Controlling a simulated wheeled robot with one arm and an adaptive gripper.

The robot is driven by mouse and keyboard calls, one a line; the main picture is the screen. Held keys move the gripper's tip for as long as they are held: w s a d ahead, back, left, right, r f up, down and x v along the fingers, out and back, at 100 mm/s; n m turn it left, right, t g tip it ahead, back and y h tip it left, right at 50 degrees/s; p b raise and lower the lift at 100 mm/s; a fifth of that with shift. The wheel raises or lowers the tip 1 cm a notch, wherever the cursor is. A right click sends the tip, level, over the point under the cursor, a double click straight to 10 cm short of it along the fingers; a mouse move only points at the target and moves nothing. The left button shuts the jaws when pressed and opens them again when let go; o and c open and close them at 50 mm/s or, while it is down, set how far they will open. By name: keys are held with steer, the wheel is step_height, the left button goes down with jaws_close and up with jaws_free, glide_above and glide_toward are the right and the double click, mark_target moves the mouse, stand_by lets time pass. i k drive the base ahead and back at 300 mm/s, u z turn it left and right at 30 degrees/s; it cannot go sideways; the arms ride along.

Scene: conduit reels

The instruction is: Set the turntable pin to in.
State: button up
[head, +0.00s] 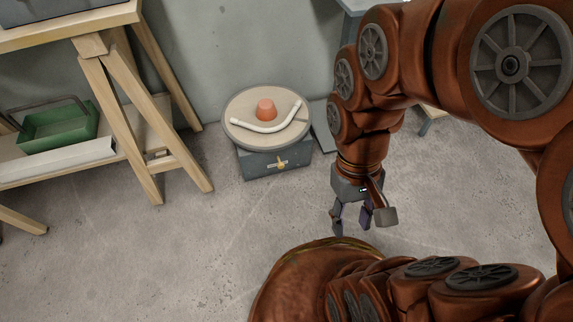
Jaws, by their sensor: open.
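The turntable (238,136) stands on the floor against the back wall, a round pale disc on a dark grey box base (256,168). An orange-red cone-like piece (265,108) and a white curved conduit (265,127) lie on the disc. A small brass-coloured pin (281,165) sits at a light plate on the front of the base. It is too small to tell whether it is in or out. My gripper (352,226) points down, open and empty, to the right of and nearer than the turntable, apart from it.
A wooden trestle bench (128,125) stands at the left, its lower shelf holding a green tray (60,128). A blue-grey piece of furniture (350,8) is partly hidden behind my arm. The concrete floor (180,250) in front of the turntable is clear.

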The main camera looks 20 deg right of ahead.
mark_target(281, 166)
steer(key=z, duration=1.4)
steer(key=k, duration=1)
steer(key=u, duration=1.65)
steer(key=i, duration=0.5)
